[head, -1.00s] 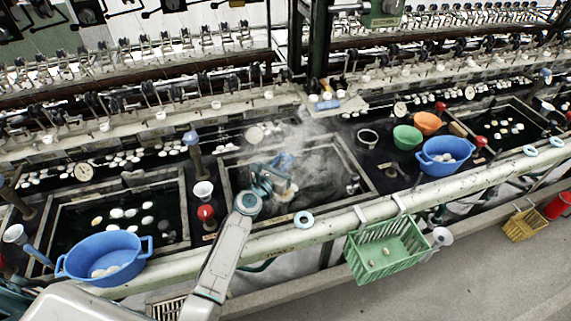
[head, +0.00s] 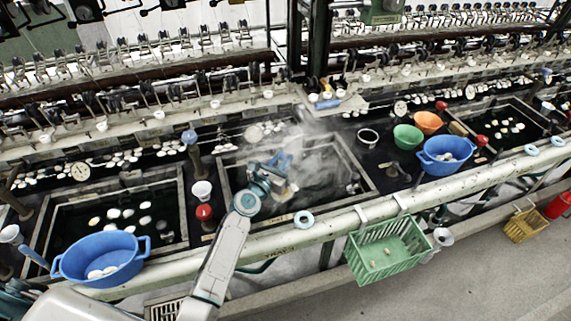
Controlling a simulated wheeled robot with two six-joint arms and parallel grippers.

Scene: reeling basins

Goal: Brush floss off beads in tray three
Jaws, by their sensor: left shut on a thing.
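My left gripper (head: 277,172) reaches over the steaming middle basin (head: 352,163), near its left side. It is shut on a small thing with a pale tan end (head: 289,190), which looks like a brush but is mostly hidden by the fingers. My right gripper is not in view.
A blue bowl (head: 70,272) with white cocoons stands at the front left, by a basin of floating cocoons. Blue (head: 429,158), green (head: 404,143) and orange (head: 428,118) bowls stand right of the middle basin. A green basket (head: 367,273) hangs on the rail.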

